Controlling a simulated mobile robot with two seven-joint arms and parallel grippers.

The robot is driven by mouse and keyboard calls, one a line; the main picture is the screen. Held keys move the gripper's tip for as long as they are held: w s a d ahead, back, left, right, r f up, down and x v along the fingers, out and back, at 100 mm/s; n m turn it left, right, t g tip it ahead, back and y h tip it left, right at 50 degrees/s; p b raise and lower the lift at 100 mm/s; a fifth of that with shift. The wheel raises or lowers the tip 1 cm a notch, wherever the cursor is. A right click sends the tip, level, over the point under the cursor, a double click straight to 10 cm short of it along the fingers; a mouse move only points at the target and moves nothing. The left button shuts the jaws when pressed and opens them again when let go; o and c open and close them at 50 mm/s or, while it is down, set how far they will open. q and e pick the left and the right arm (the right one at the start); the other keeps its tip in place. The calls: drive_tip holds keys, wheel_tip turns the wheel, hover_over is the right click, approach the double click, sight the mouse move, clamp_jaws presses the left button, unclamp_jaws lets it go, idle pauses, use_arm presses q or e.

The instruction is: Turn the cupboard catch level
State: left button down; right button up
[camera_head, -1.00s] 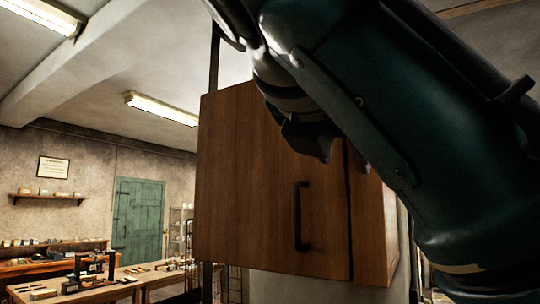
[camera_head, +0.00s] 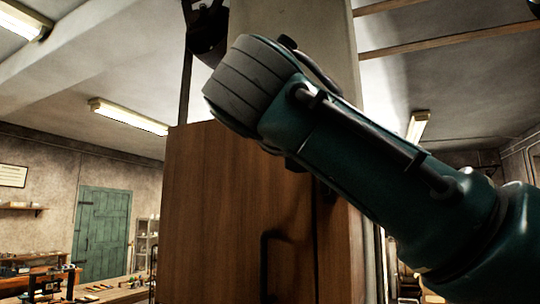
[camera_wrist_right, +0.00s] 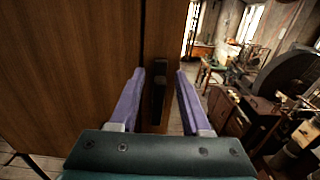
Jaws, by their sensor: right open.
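The wooden cupboard (camera_head: 215,215) hangs in the middle of the head view, with a dark bar handle (camera_head: 265,265) on its door. In the right wrist view, the cupboard catch (camera_wrist_right: 159,92) is a small dark bar standing upright on the wood just right of the door's edge. My right gripper (camera_wrist_right: 159,74) is open, with one purple finger to the left of the catch and one to the right, apart from it in the picture. How deep the fingers reach around it I cannot tell. In the head view my right arm hides the catch and the gripper. My left gripper is out of view.
A grey pillar (camera_head: 295,40) rises behind the cupboard. A workbench (camera_head: 110,292) with small items stands at the lower left, before a green door (camera_head: 100,235). The right wrist view shows a cluttered bench (camera_wrist_right: 235,125) beyond the cupboard's right side.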

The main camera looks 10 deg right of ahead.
drive_tip(key=shift+w, duration=0.1)
drive_tip(key=shift+f, duration=0.1)
clamp_jaws()
idle(0.4)
